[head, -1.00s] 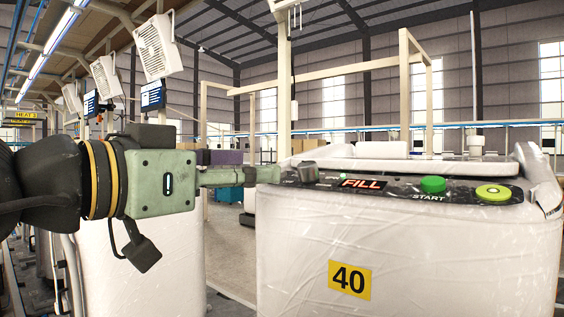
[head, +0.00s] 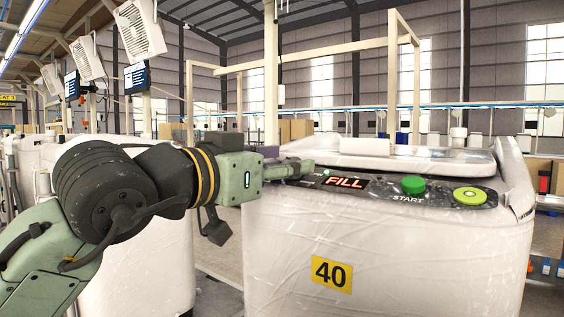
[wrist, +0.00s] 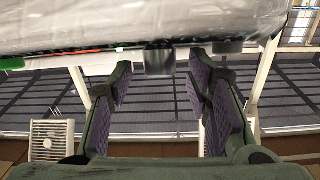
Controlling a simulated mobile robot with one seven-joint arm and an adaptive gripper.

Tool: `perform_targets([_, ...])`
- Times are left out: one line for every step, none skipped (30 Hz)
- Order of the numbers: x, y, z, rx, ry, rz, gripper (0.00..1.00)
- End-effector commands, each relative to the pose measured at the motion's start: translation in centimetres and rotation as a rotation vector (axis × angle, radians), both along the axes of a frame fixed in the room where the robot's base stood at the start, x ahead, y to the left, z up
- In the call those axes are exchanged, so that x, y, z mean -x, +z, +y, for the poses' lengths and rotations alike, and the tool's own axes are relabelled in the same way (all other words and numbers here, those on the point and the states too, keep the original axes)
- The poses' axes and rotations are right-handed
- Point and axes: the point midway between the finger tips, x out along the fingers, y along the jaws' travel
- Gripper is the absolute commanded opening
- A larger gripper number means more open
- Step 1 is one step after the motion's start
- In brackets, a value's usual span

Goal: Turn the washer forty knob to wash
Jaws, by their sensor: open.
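The white washer (head: 375,220) with the yellow 40 plate (head: 331,273) stands right of centre in the head view. Its display (head: 345,182) reads FILL in red. My gripper (head: 306,166) reaches in from the left at panel height and hides the knob in the head view. In the wrist view my gripper (wrist: 159,82) is open, with a finger on either side. The dark grey knob (wrist: 160,60) shows between and just beyond the fingertips, apparently not gripped. Its pointer direction cannot be read.
A green START button (head: 413,185) and a yellow-green round button (head: 470,196) sit on the panel right of the display. A white washer lid (head: 400,160) lies behind the panel. Another white machine (head: 150,260) stands at the left, behind my arm.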

Motion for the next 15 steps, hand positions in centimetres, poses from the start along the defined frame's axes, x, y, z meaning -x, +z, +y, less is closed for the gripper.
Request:
perform_targets([0.01,0.0,0.01,0.0,0.0,0.0,0.43])
perform_targets([0.01,0.01,0.01,0.0,0.0,0.0,0.41])
perform_targets([0.01,0.01,0.01,0.0,0.0,0.0,0.39])
perform_targets([0.02,0.01,0.01,0.0,0.0,0.0,0.37])
perform_targets([0.02,0.01,0.01,0.0,0.0,0.0,0.35])
perform_targets([0.02,0.01,0.01,0.0,0.0,0.0,0.32])
perform_targets([0.02,0.01,0.01,0.0,0.0,0.0,0.3])
perform_targets([0.02,0.02,0.01,0.0,0.0,0.0,0.28])
perform_targets([0.01,0.01,0.02,0.0,0.0,0.0,0.25])
perform_targets([0.02,0.02,0.03,0.0,0.0,0.0,0.23])
perform_targets([0.02,0.01,0.03,0.0,0.0,0.0,0.21])
perform_targets([0.02,0.02,0.03,0.0,0.0,0.0,0.19])
perform_targets([0.02,0.02,0.03,0.0,0.0,0.0,0.17])
perform_targets([0.02,0.02,0.03,0.0,0.0,0.0,0.15])
perform_targets([0.01,0.02,0.03,0.0,0.0,0.0,0.12])
